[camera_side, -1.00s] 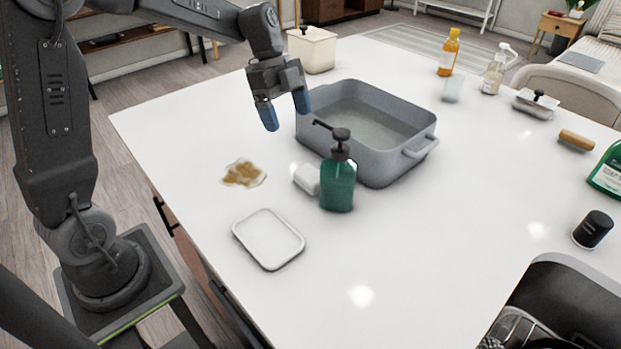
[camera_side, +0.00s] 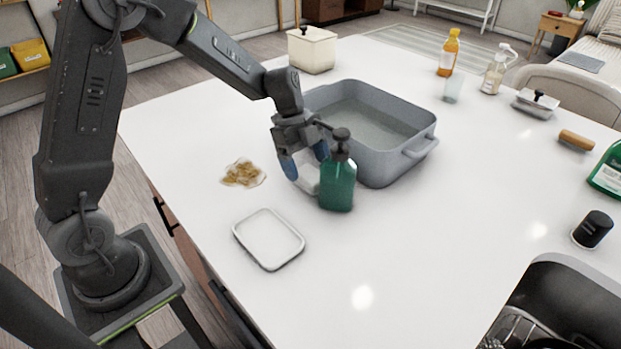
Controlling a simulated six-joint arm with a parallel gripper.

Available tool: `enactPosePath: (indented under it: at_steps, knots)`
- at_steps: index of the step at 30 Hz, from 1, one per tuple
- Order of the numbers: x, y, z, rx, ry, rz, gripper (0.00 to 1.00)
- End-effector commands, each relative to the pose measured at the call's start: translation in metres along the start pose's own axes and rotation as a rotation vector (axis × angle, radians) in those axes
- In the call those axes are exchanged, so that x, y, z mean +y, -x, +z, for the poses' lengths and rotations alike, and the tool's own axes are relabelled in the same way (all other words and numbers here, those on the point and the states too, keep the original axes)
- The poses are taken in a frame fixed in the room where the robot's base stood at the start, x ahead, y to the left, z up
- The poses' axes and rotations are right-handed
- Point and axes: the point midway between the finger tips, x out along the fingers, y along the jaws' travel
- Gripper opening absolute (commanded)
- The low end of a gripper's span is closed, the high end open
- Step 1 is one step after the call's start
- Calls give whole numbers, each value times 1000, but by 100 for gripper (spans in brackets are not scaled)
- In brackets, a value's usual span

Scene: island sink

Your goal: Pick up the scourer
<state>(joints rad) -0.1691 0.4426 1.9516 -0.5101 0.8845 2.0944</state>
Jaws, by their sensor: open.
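A small white block (camera_side: 308,184), which I take to be the scourer, lies on the white countertop just left of the green pump bottle (camera_side: 338,188). The bottle hides its right side. My gripper (camera_side: 305,162) points down at the block with its blue fingertips apart. The left fingertip is at the block's upper left, and the right one is close behind the bottle. I cannot tell whether either finger touches the block.
A grey basin (camera_side: 398,166) of water stands just behind the bottle. A shallow white tray (camera_side: 268,240) lies in front, and a brown-yellow patch (camera_side: 242,173) is to the left. The counter's front middle is clear.

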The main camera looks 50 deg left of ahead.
Motion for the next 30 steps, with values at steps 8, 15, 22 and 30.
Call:
enactPosePath:
  at_steps: [8, 15, 22, 30]
  knots:
    - [0, -30, -1, -2, 0, 1, 81]
    - [0, -30, -1, -2, 0, 0, 79]
    - [0, -30, -1, -2, 0, 0, 57]
    - [0, -30, -1, -2, 0, 0, 31]
